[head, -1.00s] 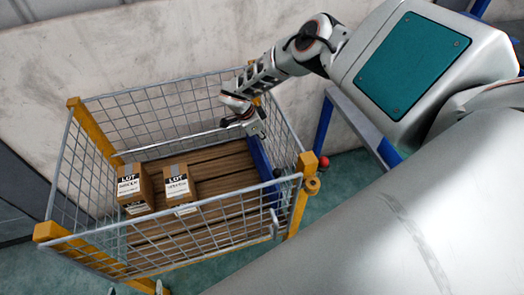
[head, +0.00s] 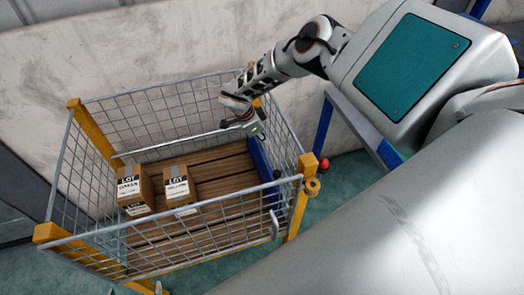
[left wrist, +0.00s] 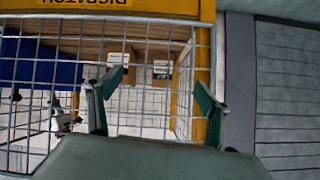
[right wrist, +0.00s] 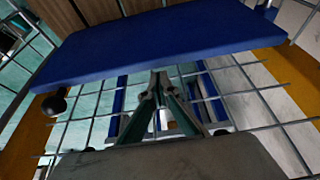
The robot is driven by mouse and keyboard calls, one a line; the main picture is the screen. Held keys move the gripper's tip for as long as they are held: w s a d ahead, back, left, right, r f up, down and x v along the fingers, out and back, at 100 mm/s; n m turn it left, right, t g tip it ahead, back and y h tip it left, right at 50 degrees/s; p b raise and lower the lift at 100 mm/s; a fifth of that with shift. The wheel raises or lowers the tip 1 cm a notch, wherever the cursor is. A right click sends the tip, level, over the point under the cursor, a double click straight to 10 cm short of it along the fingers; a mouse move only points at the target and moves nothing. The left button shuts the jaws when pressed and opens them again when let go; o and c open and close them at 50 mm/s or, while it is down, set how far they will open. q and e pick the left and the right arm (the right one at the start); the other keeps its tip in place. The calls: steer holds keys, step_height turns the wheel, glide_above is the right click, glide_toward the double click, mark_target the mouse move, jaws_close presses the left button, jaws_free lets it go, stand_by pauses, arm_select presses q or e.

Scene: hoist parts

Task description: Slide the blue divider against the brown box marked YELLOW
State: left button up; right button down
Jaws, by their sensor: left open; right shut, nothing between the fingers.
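The blue divider (head: 262,170) stands across the wire cage near its right end in the head view. The box marked YELLOW (head: 180,186) stands well to its left, with bare slatted floor between them. My right gripper (head: 254,131) is shut and empty at the divider's far end. In the right wrist view its closed fingertips (right wrist: 160,76) are at the edge of the divider (right wrist: 170,42); I cannot tell whether they touch. My left gripper (left wrist: 155,85) is open and empty, outside the cage mesh.
A second brown box (head: 133,190) stands just left of the YELLOW box; its label is hard to read. The wire cage (head: 100,232) has yellow corner posts and mesh walls around everything. A wall rises behind it. A red knob (head: 323,163) shows right of the cage.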

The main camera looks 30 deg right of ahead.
step_height(320, 180, down, 4)
steer(key=shift+r+b, duration=0.25)
steer(key=shift+b, duration=1)
steer(key=shift+a, duration=0.15)
